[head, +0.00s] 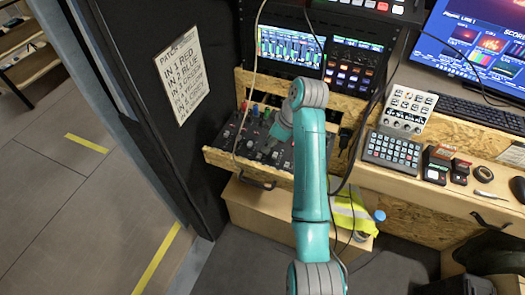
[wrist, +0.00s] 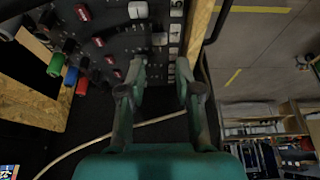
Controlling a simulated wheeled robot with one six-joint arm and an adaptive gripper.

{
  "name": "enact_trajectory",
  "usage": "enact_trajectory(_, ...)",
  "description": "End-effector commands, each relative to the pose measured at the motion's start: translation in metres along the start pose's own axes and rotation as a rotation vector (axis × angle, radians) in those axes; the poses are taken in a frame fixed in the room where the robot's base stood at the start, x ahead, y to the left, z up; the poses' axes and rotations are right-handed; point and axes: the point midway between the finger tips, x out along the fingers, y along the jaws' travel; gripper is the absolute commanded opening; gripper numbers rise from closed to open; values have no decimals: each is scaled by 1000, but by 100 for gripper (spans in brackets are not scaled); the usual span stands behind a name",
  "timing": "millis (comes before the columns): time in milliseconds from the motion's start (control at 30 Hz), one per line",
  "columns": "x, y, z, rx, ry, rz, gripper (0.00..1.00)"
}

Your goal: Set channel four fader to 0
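The dark mixer panel (head: 238,133) sits in a wooden drawer below the screen, and part of it is hidden by my arm in the head view. In the wrist view the panel (wrist: 110,35) fills the upper left, with red knobs, a white cap (wrist: 138,10) and a light grey cap (wrist: 160,39). Small white number labels (wrist: 175,27) run along its edge. My gripper (wrist: 160,68) is open, its two fingers apart beside the panel edge. The grey cap lies just beyond the gap between the fingertips. I cannot tell for sure which fader is channel four, or its setting.
A pale cable (head: 249,75) hangs over the drawer, and also crosses behind the fingers in the wrist view (wrist: 110,143). A drawer handle (head: 257,183) sticks out in front. A button pad (head: 392,150) and a small white mixer (head: 408,109) stand on the desk to the right.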

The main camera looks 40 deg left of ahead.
Motion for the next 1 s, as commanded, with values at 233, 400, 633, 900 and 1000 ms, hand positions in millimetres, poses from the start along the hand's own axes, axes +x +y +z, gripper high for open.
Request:
enact_trajectory(233, 45, 0, 0, 0, -2, -2, 33)
enact_trajectory(400, 65, 0, 0, 0, -1, -2, 33)
enact_trajectory(633, 76, 0, 0, 0, 0, 0, 33)
enact_trajectory(900, 76, 0, 0, 0, 0, 1, 23)
enact_trajectory(1000, 76, 0, 0, 0, 0, 1, 0)
